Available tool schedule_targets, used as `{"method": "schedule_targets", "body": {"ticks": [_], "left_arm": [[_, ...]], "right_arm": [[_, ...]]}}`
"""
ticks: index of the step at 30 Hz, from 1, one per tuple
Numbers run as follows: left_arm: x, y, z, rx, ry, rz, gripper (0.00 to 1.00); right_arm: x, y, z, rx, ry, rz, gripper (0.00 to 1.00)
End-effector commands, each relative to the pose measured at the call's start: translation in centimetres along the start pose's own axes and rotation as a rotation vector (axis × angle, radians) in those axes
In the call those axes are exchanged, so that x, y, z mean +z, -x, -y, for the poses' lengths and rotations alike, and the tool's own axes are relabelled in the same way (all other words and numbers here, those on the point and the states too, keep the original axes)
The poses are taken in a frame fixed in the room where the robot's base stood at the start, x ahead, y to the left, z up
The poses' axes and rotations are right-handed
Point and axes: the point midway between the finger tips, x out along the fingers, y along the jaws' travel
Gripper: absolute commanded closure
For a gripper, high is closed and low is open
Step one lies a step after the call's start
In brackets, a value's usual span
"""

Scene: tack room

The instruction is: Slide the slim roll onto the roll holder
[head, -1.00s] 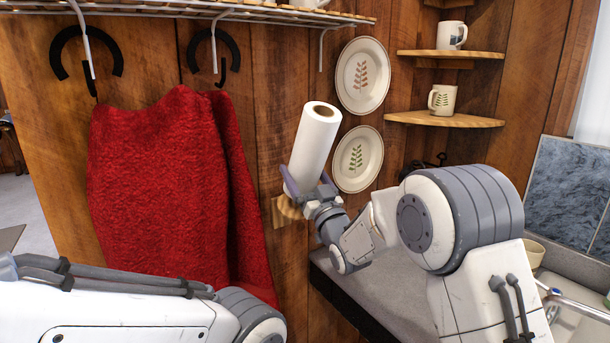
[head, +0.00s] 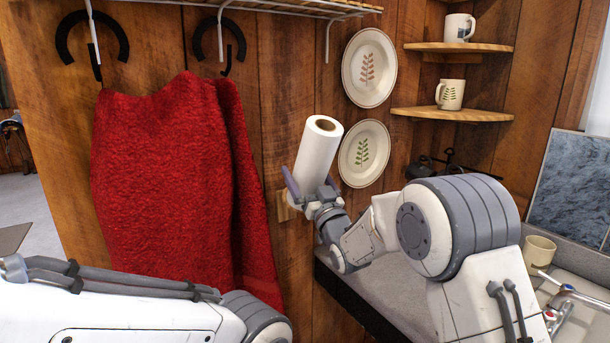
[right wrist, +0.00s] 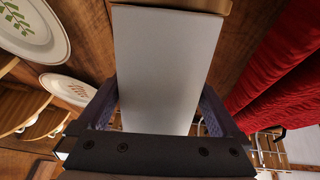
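The slim roll (head: 317,158) is white with a brown core opening at its top end, and it leans to the right in the head view. Its lower end meets the light wooden roll holder (head: 285,206) on the plank wall; the roll hides most of the holder. I cannot see a post inside the core. My right gripper (head: 310,180) has its fingers spread on both sides of the roll's lower part. In the right wrist view the roll (right wrist: 165,65) stands between the open fingers, its far end at the wood. My left gripper is out of view.
A red cloth (head: 175,180) hangs left of the holder. Two plates (head: 369,67) hang on the wall to the right, close to the roll. A wire shelf (head: 270,6) runs above. Corner shelves (head: 450,114) hold mugs. A grey counter (head: 375,300) lies below.

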Motion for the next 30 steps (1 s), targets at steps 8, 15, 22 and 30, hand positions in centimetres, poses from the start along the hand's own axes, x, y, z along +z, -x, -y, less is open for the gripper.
{"method": "schedule_targets", "body": {"ticks": [8,15,22,30], "left_arm": [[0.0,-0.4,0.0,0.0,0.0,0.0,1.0],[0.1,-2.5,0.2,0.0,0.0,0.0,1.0],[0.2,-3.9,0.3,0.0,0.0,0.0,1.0],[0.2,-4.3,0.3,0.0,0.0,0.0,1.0]], "right_arm": [[0.2,0.7,0.0,0.0,0.0,0.002,0.0],[0.4,4.9,-0.1,0.002,0.001,0.001,0.0],[0.3,9.0,0.0,0.0,0.001,0.001,0.0],[0.0,10.5,0.0,0.0,0.001,0.0,0.0]]}}
